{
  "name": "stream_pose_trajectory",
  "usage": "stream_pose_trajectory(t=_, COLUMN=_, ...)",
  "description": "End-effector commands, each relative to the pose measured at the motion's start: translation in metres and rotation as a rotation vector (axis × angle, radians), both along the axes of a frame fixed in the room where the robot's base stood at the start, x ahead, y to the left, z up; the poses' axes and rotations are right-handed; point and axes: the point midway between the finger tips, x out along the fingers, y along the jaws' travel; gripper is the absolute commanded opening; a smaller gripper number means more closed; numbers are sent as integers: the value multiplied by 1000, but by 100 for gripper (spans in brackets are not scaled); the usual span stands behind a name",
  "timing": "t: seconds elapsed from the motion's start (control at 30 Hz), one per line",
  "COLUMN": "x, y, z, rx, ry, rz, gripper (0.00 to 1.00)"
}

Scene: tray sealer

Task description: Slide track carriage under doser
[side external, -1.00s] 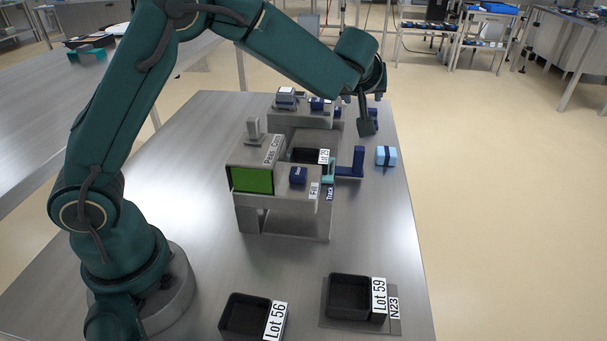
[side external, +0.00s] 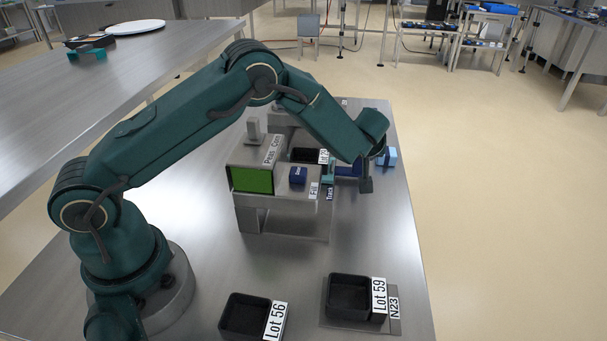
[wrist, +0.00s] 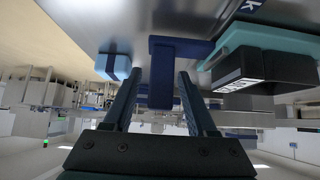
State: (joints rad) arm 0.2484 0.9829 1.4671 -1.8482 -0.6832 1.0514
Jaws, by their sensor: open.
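The track carriage is teal; a small part (side external: 329,172) shows beside the machine, and it shows larger in the wrist view (wrist: 262,42). A black tray (side external: 304,155) labelled Lot 29 sits on it, also seen in the wrist view (wrist: 268,68). Its dark blue handle (side external: 347,171) is partly hidden by my arm. My gripper (side external: 366,185) is open at the handle. In the wrist view the handle (wrist: 160,85) stands between my fingers, with no clear grip. The doser (side external: 258,152) is a grey housing with a green screen and a Peas Corn label.
A light blue block (side external: 387,157) lies just right of my gripper. A dark blue button (side external: 298,175) by the Fill label is on the machine's front. Black trays Lot 56 (side external: 233,332) and Lot 59 (side external: 333,314) stand at the table's front. The table between is clear.

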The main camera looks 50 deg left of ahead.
Motion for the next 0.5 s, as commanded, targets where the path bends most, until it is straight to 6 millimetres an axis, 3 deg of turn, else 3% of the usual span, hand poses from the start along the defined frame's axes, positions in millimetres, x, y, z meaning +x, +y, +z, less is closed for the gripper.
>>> stream_pose_trajectory(t=0.17, x=0, y=0, z=0, rx=0, ry=0, rz=0, gripper=57)
stream_pose_trajectory(t=0.3, x=0, y=0, z=0, rx=0, ry=0, rz=0, gripper=4)
stream_pose_trajectory(t=0.33, x=0, y=0, z=0, rx=0, ry=0, rz=0, gripper=0)
stream_pose_trajectory(t=0.5, x=0, y=0, z=0, rx=1, ry=-1, rz=0, gripper=0)
